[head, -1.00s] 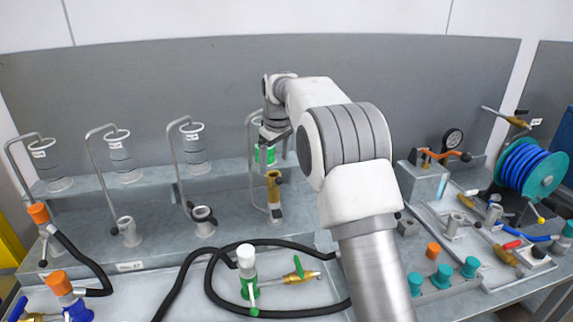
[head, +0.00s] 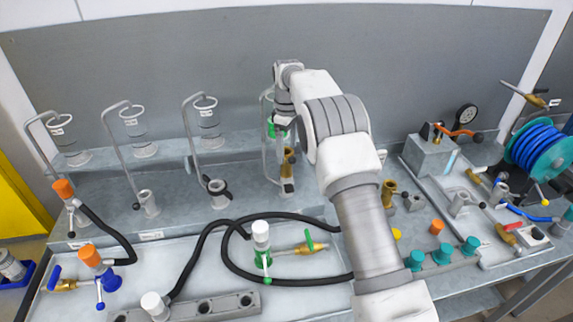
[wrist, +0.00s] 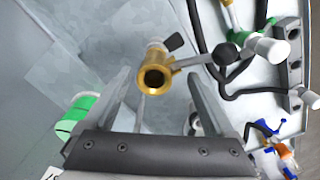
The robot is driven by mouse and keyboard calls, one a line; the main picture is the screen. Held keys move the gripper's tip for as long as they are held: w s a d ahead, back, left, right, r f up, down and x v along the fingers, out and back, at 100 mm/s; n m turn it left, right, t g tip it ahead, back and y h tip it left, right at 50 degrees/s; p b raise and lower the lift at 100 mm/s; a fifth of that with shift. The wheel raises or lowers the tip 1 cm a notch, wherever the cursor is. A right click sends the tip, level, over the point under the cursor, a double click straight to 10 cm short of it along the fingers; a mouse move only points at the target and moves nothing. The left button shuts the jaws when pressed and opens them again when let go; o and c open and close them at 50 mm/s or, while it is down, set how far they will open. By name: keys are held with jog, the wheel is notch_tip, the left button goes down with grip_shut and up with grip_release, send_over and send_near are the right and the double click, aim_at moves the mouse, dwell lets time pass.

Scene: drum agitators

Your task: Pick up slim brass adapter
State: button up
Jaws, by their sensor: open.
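A brass fitting (head: 288,162) with a round open mouth and a black knob stands upright on the bench below my gripper, in the head view. In the wrist view the brass fitting (wrist: 155,76) lies ahead between the two fingertips, its open end facing the camera. My gripper (wrist: 157,88) is open and empty; in the head view my gripper (head: 283,128) is small and partly hidden by my arm. Another brass piece (head: 389,192) stands right of my arm. I cannot tell from looks alone which is the slim adapter.
Hooked metal stands with clear cylinders (head: 208,120) line the back ledge. A black hose (head: 232,270) loops across the front of the bench. A white-capped green valve (head: 262,240) stands near it. Teal knobs (head: 443,252) and a blue hose reel (head: 540,155) are at right.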

aim_at(287, 168)
jog(key=shift+w+f+p, duration=0.2)
jog(key=shift+f+p, duration=0.3)
jog(key=shift+f, duration=1.65)
jog(key=shift+w+f+p, duration=0.2)
jog(key=shift+f+p, duration=0.3)
jog(key=shift+f, duration=1.6)
grip_shut()
